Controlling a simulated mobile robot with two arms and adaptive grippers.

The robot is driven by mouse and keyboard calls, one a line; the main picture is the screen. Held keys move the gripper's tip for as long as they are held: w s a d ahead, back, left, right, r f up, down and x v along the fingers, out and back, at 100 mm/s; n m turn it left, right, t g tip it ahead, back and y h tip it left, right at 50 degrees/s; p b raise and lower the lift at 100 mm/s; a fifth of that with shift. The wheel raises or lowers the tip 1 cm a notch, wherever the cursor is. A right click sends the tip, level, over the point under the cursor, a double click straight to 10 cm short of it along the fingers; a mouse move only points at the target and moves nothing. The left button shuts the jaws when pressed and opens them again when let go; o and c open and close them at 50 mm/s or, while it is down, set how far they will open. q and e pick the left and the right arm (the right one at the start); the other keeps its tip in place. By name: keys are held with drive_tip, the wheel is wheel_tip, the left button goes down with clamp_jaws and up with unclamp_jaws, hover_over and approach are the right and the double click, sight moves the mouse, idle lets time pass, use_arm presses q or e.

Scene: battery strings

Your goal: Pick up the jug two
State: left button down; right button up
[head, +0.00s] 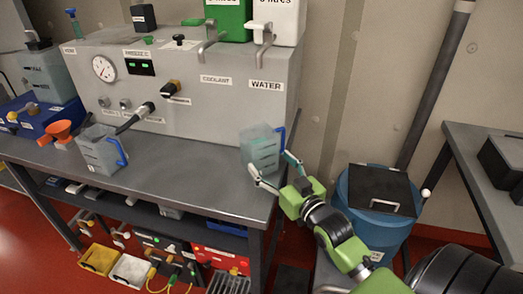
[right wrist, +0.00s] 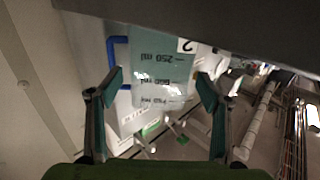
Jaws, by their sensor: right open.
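Jug two (head: 260,152) is a clear, pale-green measuring jug with a blue handle. It stands at the right end of the grey bench (head: 200,190), below the WATER label. In the right wrist view, jug two (right wrist: 160,62) shows a "2" tag and volume marks, with its blue handle on the left. My right gripper (head: 272,168) is open at the near side of the jug, and its fingertips point toward it. In the wrist view the fingers (right wrist: 160,82) are on either side of the jug's lower picture part; I cannot tell whether they touch it. My left gripper is not in view.
A grey panel with taps (head: 190,80) rises behind. A blue barrel with a black lid (head: 382,190) stands right of the bench. The bench middle is clear.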

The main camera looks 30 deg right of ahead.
drive_tip(key=shift+w, duration=0.85)
drive_tip(key=shift+w+d+f, duration=0.1)
drive_tip(key=shift+w, duration=0.25)
drive_tip(key=w+p, duration=0.1)
drive_tip(key=w, duration=0.3)
drive_tip(key=shift+w+d+f, duration=0.1)
drive_tip(key=shift+w+d, duration=0.05)
drive_tip(key=shift+w, duration=0.5)
drive_tip(key=shift+w+f, duration=0.1)
drive_tip(key=c, duration=1.1)
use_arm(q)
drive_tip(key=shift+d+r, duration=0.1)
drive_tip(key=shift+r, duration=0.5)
use_arm(e)
drive_tip(key=shift+r, duration=0.2)
drive_tip(key=c, duration=0.5)
drive_tip(key=shift+c, duration=0.2)
